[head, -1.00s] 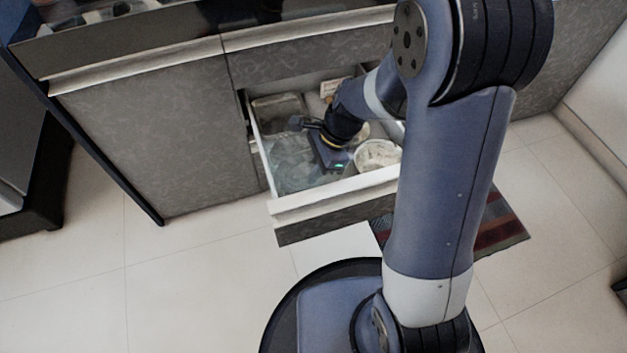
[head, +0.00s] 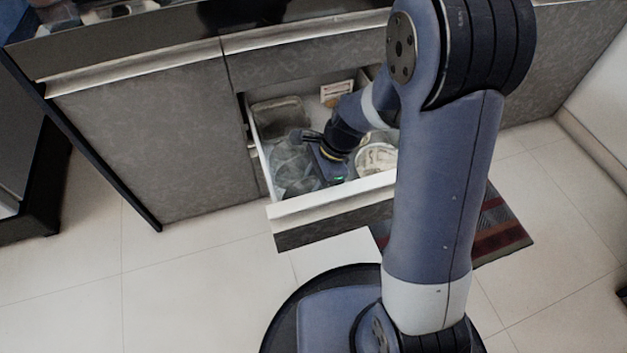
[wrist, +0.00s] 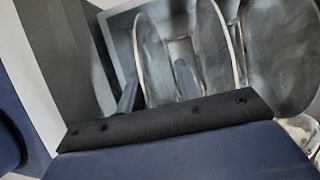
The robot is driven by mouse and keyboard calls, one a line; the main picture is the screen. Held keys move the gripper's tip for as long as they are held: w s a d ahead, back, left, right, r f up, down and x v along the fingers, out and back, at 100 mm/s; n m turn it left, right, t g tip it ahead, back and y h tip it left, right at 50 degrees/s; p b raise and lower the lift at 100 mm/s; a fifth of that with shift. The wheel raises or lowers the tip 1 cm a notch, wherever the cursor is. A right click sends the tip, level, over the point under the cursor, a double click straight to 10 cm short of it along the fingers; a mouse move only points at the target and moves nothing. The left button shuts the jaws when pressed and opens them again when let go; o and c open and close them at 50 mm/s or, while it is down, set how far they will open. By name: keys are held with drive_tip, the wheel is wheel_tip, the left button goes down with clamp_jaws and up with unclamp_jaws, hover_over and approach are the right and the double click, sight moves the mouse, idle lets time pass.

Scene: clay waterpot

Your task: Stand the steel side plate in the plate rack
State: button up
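Several grey, round-edged steel plates stand upright side by side in the wrist view: a left one (wrist: 153,55), a middle one (wrist: 214,45) and a right one (wrist: 280,55). I cannot tell which is the side plate. My gripper (head: 309,137) is inside the open drawer in the head view, at the clear, shiny upright pieces (head: 288,165). In the wrist view dark finger-like parts of my gripper (wrist: 157,88) show on either side of the left plate's lower part. Whether they press on it is unclear. The rack's wires cannot be made out.
The drawer (head: 335,196) is pulled out, its front nearest me. It also holds a grey tray (head: 278,115), a small box (head: 336,92) and a round white-rimmed container (head: 376,158). A striped mat (head: 502,230) lies right of my arm. Floor at left is clear.

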drive_tip(key=shift+r, duration=0.1)
drive_tip(key=p+v, duration=0.5)
drive_tip(key=v, duration=0.7)
drive_tip(key=b+x, duration=0.5)
drive_tip(key=x, duration=0.8)
drive_tip(key=shift+d+b, duration=0.1)
drive_tip(key=shift+b, duration=0.25)
wheel_tip(320, 180, up, 4)
drive_tip(key=shift+d+f+p, duration=0.1)
drive_tip(key=shift+p, duration=1.15)
drive_tip(key=shift+r+p, duration=0.3)
drive_tip(key=shift+r, duration=0.45)
